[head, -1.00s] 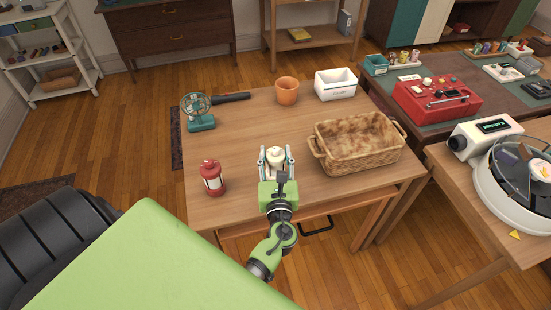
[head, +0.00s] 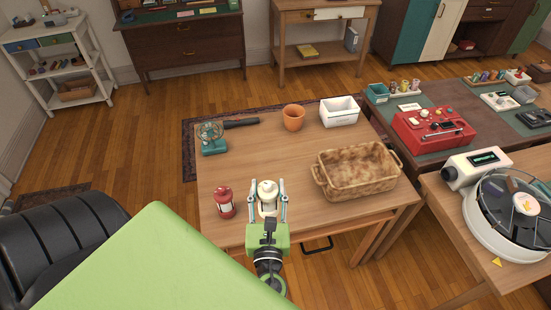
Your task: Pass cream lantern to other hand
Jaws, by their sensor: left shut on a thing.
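The cream lantern (head: 267,196) is upright near the front edge of the wooden table (head: 240,170). My left gripper (head: 267,203) is shut on it, with one finger on each side. I cannot tell whether the lantern's base touches the table. My right gripper is not in view.
A red lantern (head: 225,203) stands close on the left. A wicker basket (head: 357,171) is to the right. A teal fan (head: 212,139), a dark handled tool (head: 241,123), an orange pot (head: 293,117) and a white bin (head: 339,111) stand further back. The table's middle is clear.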

